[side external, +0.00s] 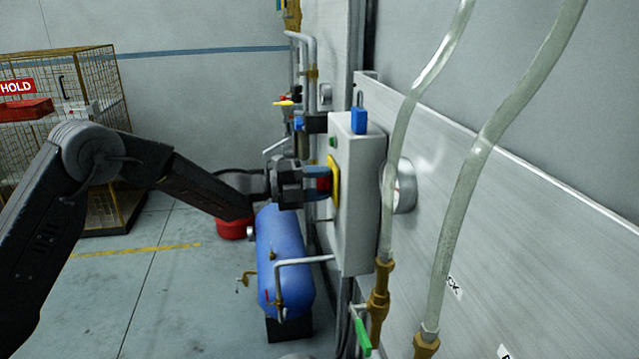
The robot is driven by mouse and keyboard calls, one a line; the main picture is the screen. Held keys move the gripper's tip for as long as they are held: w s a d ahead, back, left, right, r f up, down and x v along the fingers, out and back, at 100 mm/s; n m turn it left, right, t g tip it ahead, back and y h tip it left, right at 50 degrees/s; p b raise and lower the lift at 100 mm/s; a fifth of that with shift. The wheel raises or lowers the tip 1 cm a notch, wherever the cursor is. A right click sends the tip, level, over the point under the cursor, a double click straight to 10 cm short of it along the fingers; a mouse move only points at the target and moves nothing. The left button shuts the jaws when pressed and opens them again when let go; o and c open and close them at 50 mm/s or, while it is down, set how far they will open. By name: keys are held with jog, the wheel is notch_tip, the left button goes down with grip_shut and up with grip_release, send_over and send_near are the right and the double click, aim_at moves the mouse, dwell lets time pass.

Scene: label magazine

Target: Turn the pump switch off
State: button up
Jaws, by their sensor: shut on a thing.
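The pump switch has a red knob (324,183) on a yellow plate (334,182), on the left face of a grey box (361,205) fixed to the wall panel. My gripper (316,181) reaches the switch from the left and is shut on the red knob. The fingers cover part of the knob, so which way it is turned cannot be told. A small green button (333,142) sits above the yellow plate. A blue padlock (358,119) stands at the top of the box.
A round gauge (405,187) and clear hoses (480,160) are right of the box. A blue tank (284,262) stands below my gripper, with a red bucket (234,228) beside it. A wire cage (85,80) is at the far left. Pipes and valves line the wall behind. The floor at left is largely open.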

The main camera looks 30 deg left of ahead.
jog(key=shift+r, duration=0.1)
jog(key=o, duration=0.9)
jog(key=shift+a, duration=0.1)
jog(key=v, duration=1.3)
jog(key=shift+s+a, duration=0.25)
